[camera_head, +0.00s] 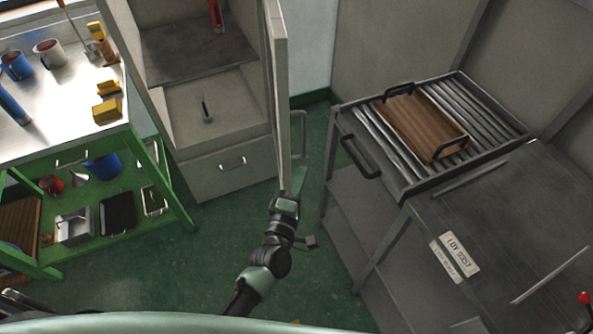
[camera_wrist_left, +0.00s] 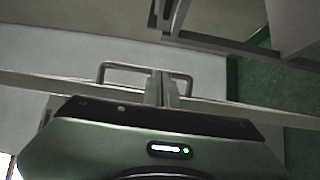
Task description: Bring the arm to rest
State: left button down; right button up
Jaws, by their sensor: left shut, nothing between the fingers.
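My left arm reaches up from the bottom middle of the head view. Its gripper (camera_head: 299,178) is beside the lower edge of the open cabinet door (camera_head: 279,90). In the left wrist view its two fingers (camera_wrist_left: 162,88) are together with nothing between them. A dark bar handle (camera_wrist_left: 118,67) shows just behind the fingers; contact cannot be told. In the head view the door's handle (camera_head: 303,133) is just above the gripper. My right gripper is in neither view.
The grey cabinet (camera_head: 228,180) stands open, with a drawer below. At left is a green-framed bench (camera_head: 172,190) with mugs and tools. At right a metal table (camera_head: 500,230) holds a slatted rack and a brown tray (camera_head: 412,115). Green floor is clear between them.

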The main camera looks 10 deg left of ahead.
pick_arm(q)
jog(key=s+a+f+m+g, duration=0.2)
jog(key=s+f+m+g, duration=0.15)
jog(key=s+f, duration=0.45)
jog(key=s+a+f+m+g, duration=0.2)
jog(key=s+f+m, duration=0.2)
jog(key=f, duration=0.8)
jog(key=s+a+f+m+g, duration=0.25)
jog(key=s+f, duration=0.35)
jog(key=f, duration=0.3)
jog(key=s+a+f+m+g+y, duration=0.1)
jog(key=s+a+f+m+g, duration=0.2)
jog(key=s, duration=0.6)
jog(key=s+a+f+m+g+y, duration=0.1)
jog(key=s+a+f+m+g, duration=0.2)
jog(key=s+f, duration=0.3)
jog(key=s+a+f+m+g, duration=0.2)
jog(key=s+a+f, duration=0.2)
jog(key=s, duration=0.9)
jog(key=shift+s+a+f+m+g+y, duration=0.15)
jog(key=shift+a+f+m+g+y, duration=0.25)
jog(key=shift+a, duration=0.4)
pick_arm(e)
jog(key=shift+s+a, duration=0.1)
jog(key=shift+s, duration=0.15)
